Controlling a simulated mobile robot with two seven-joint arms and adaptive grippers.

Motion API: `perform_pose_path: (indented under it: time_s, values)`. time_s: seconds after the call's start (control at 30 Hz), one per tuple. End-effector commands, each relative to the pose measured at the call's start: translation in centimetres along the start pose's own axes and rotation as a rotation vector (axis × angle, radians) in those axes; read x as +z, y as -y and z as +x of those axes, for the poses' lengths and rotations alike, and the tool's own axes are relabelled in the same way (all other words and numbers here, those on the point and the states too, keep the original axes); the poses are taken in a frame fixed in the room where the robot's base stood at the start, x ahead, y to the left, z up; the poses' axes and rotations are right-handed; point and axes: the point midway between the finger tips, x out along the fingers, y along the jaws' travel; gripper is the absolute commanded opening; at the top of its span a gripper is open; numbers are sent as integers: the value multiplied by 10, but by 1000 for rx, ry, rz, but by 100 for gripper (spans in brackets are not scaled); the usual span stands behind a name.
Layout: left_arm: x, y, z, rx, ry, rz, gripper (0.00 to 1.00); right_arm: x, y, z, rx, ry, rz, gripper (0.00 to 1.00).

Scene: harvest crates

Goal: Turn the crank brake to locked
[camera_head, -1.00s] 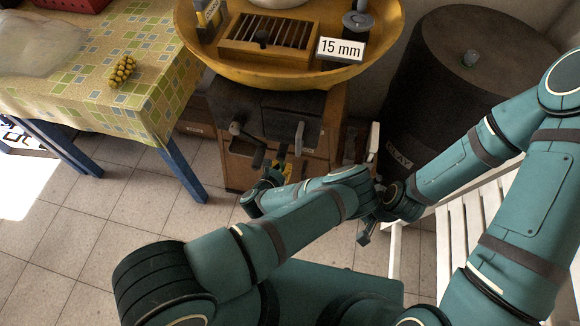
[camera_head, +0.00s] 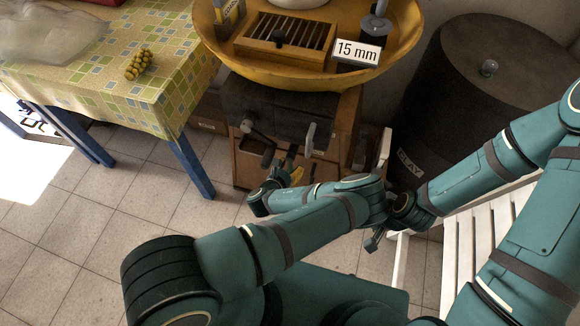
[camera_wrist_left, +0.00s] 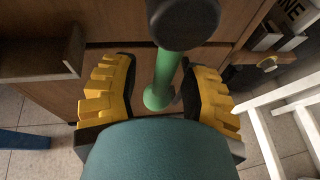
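A machine with a dark housing (camera_head: 285,112) stands under the yellow pan. Its front bears a crank with a dark handle (camera_head: 259,141) and a pale grey lever (camera_head: 309,138). My left gripper (camera_head: 291,167), with yellow fingers, is just below these and partly hidden by my arm. In the left wrist view it is open (camera_wrist_left: 160,95), its fingers apart on either side of a green rod (camera_wrist_left: 167,75) with a dark round knob (camera_wrist_left: 184,20). I cannot tell whether they touch the rod, or which control it is. My right gripper (camera_head: 375,240) is small and dark; its opening is unclear.
The yellow pan (camera_head: 300,75) overhangs the machine. A table with a patterned cloth (camera_head: 165,85) stands at left, a dark barrel (camera_head: 440,110) at right. A white slatted bench (camera_head: 465,250) is below the barrel. Tiled floor (camera_head: 105,215) is clear at left.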

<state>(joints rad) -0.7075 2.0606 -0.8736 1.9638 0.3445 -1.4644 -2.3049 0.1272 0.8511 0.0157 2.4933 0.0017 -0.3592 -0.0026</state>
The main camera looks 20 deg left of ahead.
Motion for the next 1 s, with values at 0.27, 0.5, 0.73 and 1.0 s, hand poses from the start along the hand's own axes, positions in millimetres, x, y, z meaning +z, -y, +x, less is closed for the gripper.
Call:
perform_pose_path:
  time_s: [0.27, 0.5, 0.73, 1.0]
  values:
    - [0, 0, -17, 1, -1, 1, 46, 0, 0, 0, 0, 0, 0, 70]
    - [0, 0, -65, 2, -3, 0, 46, 0, 0, 0, 0, 0, 0, 70]
    - [0, -1, -104, 3, -3, 0, 46, 0, 0, 0, 0, 0, 0, 70]
    - [0, 0, -120, 1, 0, 0, 46, 0, 0, 0, 0, 0, 0, 70]
